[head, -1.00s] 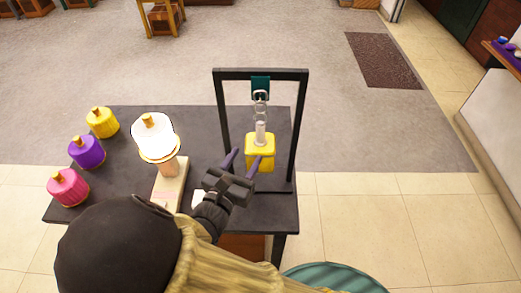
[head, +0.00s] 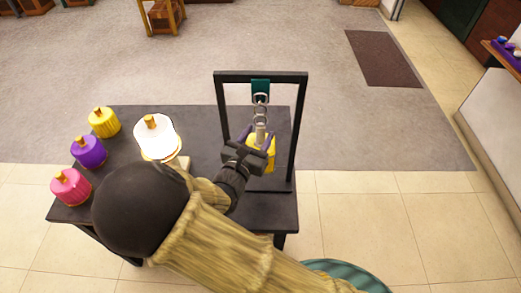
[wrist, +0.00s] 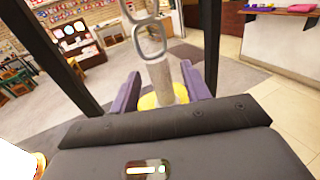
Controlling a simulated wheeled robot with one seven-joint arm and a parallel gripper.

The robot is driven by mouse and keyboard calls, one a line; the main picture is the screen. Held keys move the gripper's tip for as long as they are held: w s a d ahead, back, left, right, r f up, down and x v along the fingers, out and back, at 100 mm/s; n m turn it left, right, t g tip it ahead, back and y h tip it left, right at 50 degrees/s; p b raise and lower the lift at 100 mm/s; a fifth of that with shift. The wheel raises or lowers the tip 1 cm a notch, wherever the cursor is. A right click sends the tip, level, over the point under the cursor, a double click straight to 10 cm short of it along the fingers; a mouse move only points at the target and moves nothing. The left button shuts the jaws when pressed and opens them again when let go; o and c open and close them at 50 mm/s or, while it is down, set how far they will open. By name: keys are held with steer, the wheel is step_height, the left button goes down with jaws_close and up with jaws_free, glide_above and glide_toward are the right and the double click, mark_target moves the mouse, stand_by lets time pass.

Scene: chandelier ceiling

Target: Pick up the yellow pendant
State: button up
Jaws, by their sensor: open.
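The yellow pendant (head: 263,158) hangs by chain links and a pale stem from a teal strap on a black frame. In the wrist view its yellow top (wrist: 150,101) and pale stem (wrist: 160,80) show between the two fingers; the rest is hidden below my gripper's body. My gripper (head: 257,137) is open, with its purple fingers on either side of the stem just above the yellow part. In the wrist view the fingers (wrist: 160,88) stand apart from the stem, with a gap on both sides.
The black frame (head: 302,130) stands around the pendant on a dark table (head: 205,138). A lit white lamp (head: 158,137) stands left of my arm. Yellow, purple (head: 89,152) and pink (head: 70,186) shades sit along the left side. Open floor lies right of the table.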

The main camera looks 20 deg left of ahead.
steer(key=shift+w+d, duration=0.15)
steer(key=shift+w, duration=0.95)
steer(key=shift+r, duration=0.1)
jaws_close()
